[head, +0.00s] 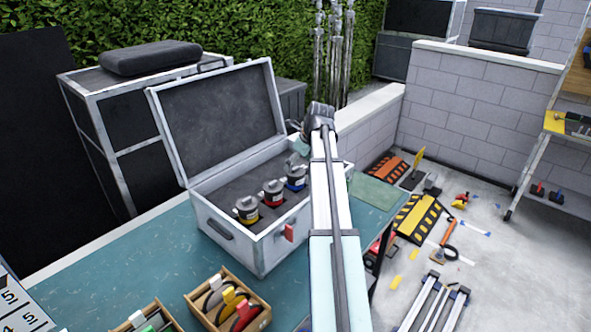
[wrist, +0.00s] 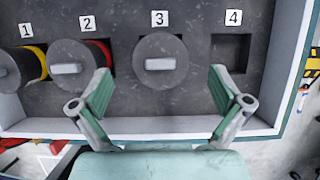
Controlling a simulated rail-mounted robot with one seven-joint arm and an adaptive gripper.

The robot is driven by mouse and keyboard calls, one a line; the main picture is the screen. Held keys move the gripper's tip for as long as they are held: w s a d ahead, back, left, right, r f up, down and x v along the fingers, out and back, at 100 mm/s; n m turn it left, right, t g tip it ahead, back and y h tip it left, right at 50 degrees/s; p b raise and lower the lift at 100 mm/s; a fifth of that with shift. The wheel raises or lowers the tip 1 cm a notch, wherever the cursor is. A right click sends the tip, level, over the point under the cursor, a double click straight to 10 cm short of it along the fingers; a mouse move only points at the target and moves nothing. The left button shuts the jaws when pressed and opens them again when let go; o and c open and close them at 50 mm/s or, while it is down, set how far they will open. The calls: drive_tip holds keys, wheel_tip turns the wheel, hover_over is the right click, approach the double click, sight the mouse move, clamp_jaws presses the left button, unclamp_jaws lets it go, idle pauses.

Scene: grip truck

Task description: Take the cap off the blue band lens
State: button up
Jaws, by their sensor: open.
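The blue band lens (head: 296,184) stands upright in the open case, rightmost of three lenses in the head view. In the wrist view its round grey cap (wrist: 160,48) with a pale raised tab is seen from above at slot 3; the blue band is hidden under it. My gripper (wrist: 160,76) is open and empty, one green-padded finger on each side and nearer the camera than the cap. The fingers appear apart from the cap. In the head view my arm hides most of the gripper.
The red band lens (wrist: 105,50) is at slot 2, close to my left finger. The yellow band lens (wrist: 38,55) is at slot 1. Slot 4 (wrist: 231,50) is empty. The case's front wall (wrist: 160,126) runs below the fingers; its raised lid (head: 222,115) stands behind.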

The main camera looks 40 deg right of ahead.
drive_tip(key=shift+x, duration=0.95)
drive_tip(key=shift+s, duration=0.1)
drive_tip(key=c, duration=1.5)
drive_tip(key=shift+f, duration=0.1)
drive_tip(key=shift+c, duration=0.2)
